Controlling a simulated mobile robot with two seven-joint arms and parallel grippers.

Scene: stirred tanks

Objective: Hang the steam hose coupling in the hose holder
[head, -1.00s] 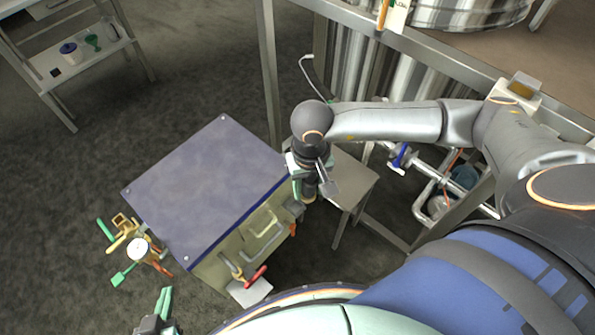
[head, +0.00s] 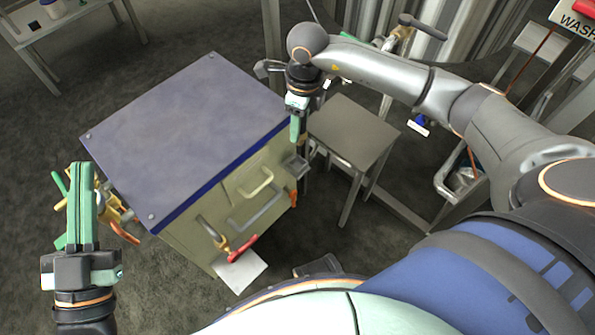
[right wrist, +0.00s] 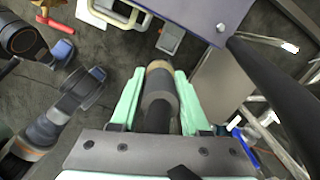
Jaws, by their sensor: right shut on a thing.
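My right gripper (head: 297,128) is shut on the steam hose coupling. In the right wrist view the coupling (right wrist: 158,88) is a dark cylinder with a brass-coloured end, between the two green fingers. In the head view the gripper and arm mostly hide it. The gripper is beside the right corner of the blue-topped cabinet. A grey bracket (head: 295,166) on the cabinet's side, just below the gripper, may be the hose holder; it also shows in the right wrist view (right wrist: 170,38), apart from the coupling. My left gripper (head: 82,205) is empty, its green fingers together, at the left.
The cabinet (head: 190,130) has handles and a red lever (head: 236,247) on its front, and valves (head: 112,207) on its left side. A small grey table (head: 352,132) stands right of the gripper. Pipes and tank legs are behind.

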